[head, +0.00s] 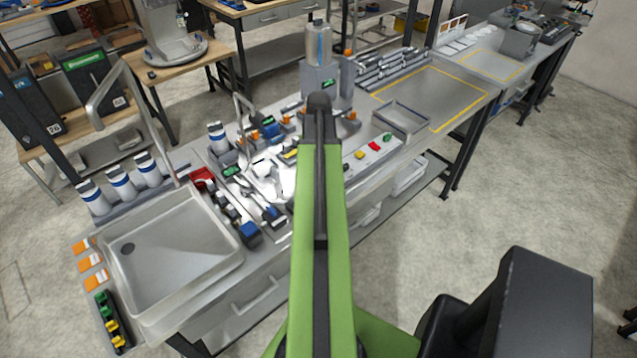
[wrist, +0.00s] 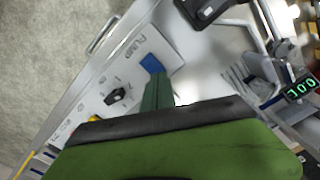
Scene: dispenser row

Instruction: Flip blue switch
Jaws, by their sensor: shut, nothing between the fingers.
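The blue switch (wrist: 151,63) is a small blue block on a pale panel marked PUMP, in the upper middle of the wrist view. My gripper (wrist: 159,78) shows there as a narrow dark green strip, shut and empty, its tip just below the blue switch. The two look very close, but I cannot tell whether they touch. In the head view my green arm reaches over the bench, and I cannot make out the switch or the fingertips behind it.
A black knob (wrist: 116,96) sits on the panel left of the switch. A green-lit display (wrist: 301,88) and metal tubes (wrist: 268,35) stand to the right. In the head view, a sink (head: 218,262) lies left and a shallow tray (head: 402,117) right.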

